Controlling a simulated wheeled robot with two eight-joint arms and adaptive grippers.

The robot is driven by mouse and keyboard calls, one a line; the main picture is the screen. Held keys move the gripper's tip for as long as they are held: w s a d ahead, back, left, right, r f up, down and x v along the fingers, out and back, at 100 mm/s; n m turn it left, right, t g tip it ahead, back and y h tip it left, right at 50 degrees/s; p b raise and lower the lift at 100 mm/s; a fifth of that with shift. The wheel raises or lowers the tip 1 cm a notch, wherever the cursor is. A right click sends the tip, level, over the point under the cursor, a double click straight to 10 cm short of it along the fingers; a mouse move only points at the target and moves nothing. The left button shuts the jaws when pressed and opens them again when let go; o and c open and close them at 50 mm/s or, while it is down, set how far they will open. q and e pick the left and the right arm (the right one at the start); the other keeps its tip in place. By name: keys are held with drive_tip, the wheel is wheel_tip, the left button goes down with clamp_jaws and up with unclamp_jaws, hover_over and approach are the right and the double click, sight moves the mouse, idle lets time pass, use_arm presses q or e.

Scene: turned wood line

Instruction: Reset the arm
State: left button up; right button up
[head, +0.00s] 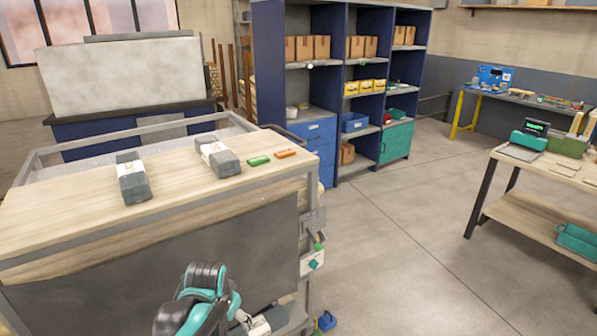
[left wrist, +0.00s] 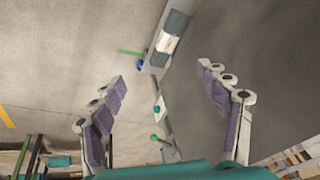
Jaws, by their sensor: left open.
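My left arm (head: 205,297), teal and black, rises at the bottom of the head view in front of the workbench's dark side panel. My right gripper is in neither view.
A wooden-topped workbench (head: 60,215) holds two grey blocks (head: 132,178) (head: 217,157), a green piece (head: 259,161) and an orange piece (head: 285,154). A grey, pale-labelled object (left wrist: 172,38) lies lower down. Shelves (head: 268,90) stand behind; open floor (head: 400,240) lies right.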

use_arm(q)
drive_tip(key=s+r+n+t, duration=0.3)
drive_tip(key=s+n, duration=0.1)
drive_tip(key=s, duration=1.1)
drive_tip(key=shift+a+n, duration=0.15)
drive_tip(key=shift+n, duration=0.15)
